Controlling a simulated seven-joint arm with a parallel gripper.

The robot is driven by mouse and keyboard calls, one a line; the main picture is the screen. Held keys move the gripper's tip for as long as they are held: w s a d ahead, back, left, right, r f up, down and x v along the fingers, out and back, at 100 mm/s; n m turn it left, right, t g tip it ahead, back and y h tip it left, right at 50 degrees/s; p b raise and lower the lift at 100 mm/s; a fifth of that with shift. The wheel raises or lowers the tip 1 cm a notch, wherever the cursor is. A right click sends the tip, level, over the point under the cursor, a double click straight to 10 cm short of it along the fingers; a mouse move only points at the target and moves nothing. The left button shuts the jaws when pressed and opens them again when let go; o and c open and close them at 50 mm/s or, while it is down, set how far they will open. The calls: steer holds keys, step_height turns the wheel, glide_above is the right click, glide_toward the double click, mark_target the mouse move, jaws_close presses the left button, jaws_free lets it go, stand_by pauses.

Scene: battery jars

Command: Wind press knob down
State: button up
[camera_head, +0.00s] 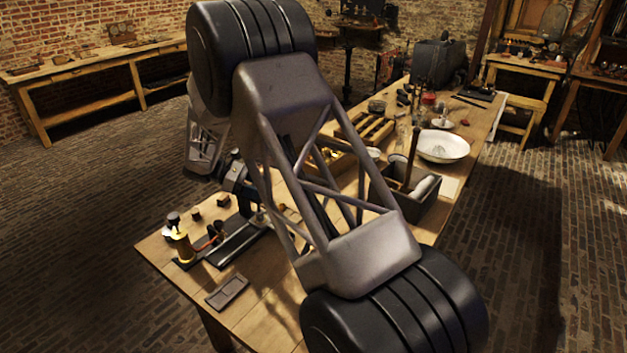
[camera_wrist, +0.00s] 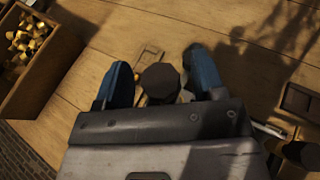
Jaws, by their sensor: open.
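In the wrist view, a dark, faceted round knob (camera_wrist: 160,80) sits between the two blue fingers of my gripper (camera_wrist: 160,62). The fingers are spread wide, one on each side of the knob, with a visible gap on both sides. Nothing is gripped. I cannot tell how far the fingertips are above or below the knob top. The press below the knob is mostly hidden by the knob and the gripper body. In the head view my arm covers much of the bench, and the knob cannot be made out.
A wooden box of brass pieces (camera_wrist: 28,48) is at upper left in the wrist view. In the head view, the bench (camera_head: 262,320) also bears a small dark tray (camera_head: 227,292), a brass jar (camera_head: 182,246), a white bowl (camera_head: 445,145) and a dark open box (camera_head: 415,208).

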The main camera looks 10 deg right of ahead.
steer(key=n+t, duration=0.5)
steer(key=shift+t, duration=0.4)
steer(key=shift+n+t+y, duration=0.9)
steer(key=shift+n+t, duration=1.4)
steer(key=shift+t, duration=0.2)
steer(key=v, duration=0.8)
steer(key=s+d+r+m+g+y, duration=0.1)
steer(key=s+d+r+m+g, duration=0.2)
steer(key=s+d, duration=0.6)
steer(key=s+d+r+m+g+y, duration=0.2)
steer(key=s+d+r+m, duration=0.6)
steer(key=d, duration=0.3)
steer(key=shift+s+d+r+g, duration=0.25)
steer(key=shift+s+r+g, duration=0.15)
steer(key=shift+r, duration=0.4)
steer(key=shift+w, duration=0.1)
